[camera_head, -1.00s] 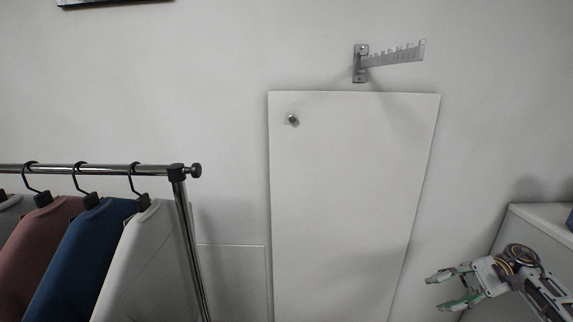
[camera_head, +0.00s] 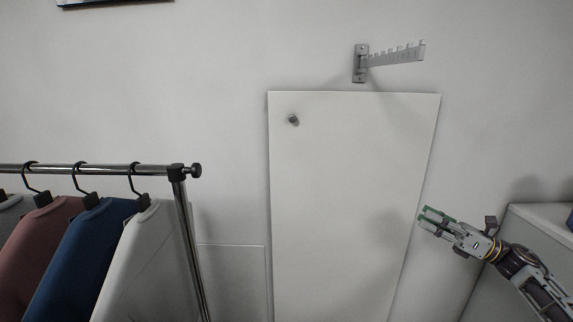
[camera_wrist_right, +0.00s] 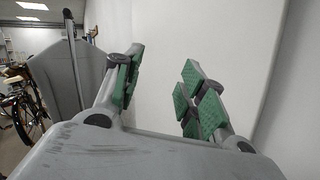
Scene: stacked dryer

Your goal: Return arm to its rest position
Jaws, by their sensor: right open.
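My right gripper (camera_head: 428,219) comes in from the lower right in the head view, in front of the right edge of a white door panel (camera_head: 345,200). It is open and empty. In the right wrist view, the gripper (camera_wrist_right: 160,85) shows its green-padded fingers apart with nothing between them, and a pale surface lies behind them. My left gripper is not in view.
A clothes rack (camera_head: 110,169) at the left holds several garments on hangers, including a blue one (camera_head: 85,255). A notched wall bracket (camera_head: 393,57) sticks out above the panel. A light cabinet (camera_head: 545,230) stands at the right, close to my right arm.

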